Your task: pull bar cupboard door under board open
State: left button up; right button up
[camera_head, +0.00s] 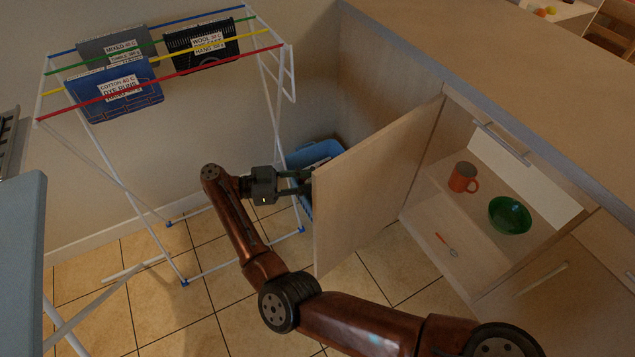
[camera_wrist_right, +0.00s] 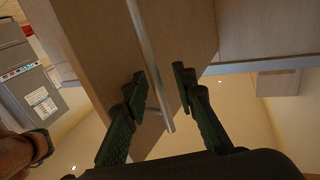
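The cupboard door (camera_head: 370,190) is swung wide open, away from the cupboard (camera_head: 445,265). Its outer face, with a metal bar handle (camera_wrist_right: 148,50), shows in the right wrist view; the head view hides the handle behind the door. My right gripper (camera_head: 304,183) is at the door's free edge, on its outer side. In the right wrist view my right gripper (camera_wrist_right: 163,92) has its fingers apart, one on each side of the bar handle near its end. I see gaps beside the bar, so it does not look clamped. My left gripper is not in view.
Inside the cupboard are an orange mug (camera_head: 463,177), a green bowl (camera_head: 509,215) and an orange utensil (camera_head: 446,244). A blue board (camera_head: 22,260) is at left.

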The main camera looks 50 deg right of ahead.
notch_tip(320, 180, up, 8)
jog(key=shift+r, duration=0.2)
dwell(0.6)
